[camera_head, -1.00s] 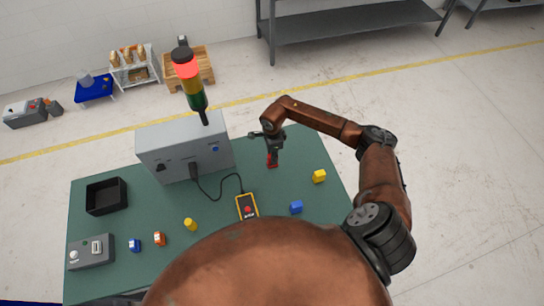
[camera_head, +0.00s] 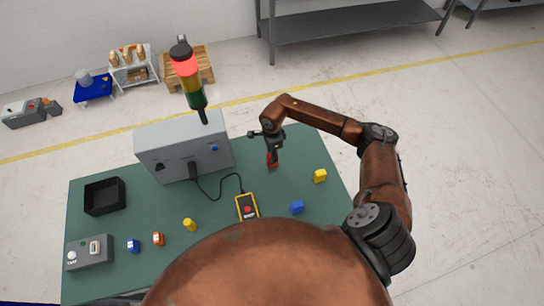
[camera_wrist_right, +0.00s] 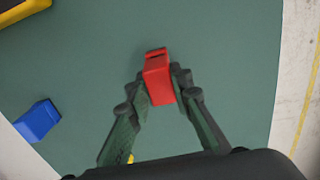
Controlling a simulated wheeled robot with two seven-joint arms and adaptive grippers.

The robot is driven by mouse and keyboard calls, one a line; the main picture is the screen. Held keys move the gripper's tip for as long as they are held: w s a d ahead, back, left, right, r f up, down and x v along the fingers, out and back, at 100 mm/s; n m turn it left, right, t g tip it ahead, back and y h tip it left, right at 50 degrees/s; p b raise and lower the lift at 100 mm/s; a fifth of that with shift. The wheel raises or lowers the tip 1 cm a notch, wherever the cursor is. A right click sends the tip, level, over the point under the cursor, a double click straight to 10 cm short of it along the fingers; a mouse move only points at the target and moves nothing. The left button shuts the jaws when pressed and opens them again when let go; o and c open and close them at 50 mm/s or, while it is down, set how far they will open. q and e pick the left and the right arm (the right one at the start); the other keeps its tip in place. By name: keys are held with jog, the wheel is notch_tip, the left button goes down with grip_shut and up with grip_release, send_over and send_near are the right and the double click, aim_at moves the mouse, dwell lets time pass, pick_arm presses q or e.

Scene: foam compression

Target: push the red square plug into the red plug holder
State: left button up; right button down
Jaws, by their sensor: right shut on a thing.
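My right gripper (camera_head: 271,152) reaches down over the right part of the green table. It is shut on a red block (camera_head: 272,162), low at the table surface. In the right wrist view my gripper (camera_wrist_right: 160,80) has its fingertips on both sides of the red block (camera_wrist_right: 158,78), which shows a dark slot at its end. The block's lower part is partly hidden by the fingers in the head view. I cannot tell whether this is the plug, the holder or both together. No separate red piece shows clearly. My left gripper is not in view.
A yellow block (camera_head: 319,176) and a blue block (camera_head: 297,207) stand right of a yellow meter (camera_head: 247,207). A grey box (camera_head: 184,148) with a signal lamp stands left of my gripper. A black tray (camera_head: 104,197) and several small pieces lie further left.

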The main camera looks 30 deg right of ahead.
jog(key=shift+b, duration=0.3)
dwell(0.5)
jog(key=shift+f+b, duration=0.85)
jog(key=shift+f, duration=0.05)
jog(key=c, duration=1.7)
grip_release()
jog(key=shift+o, duration=0.2)
jog(key=shift+r, duration=0.15)
jog(key=shift+r+p, duration=1.5)
jog(key=shift+r, duration=1.35)
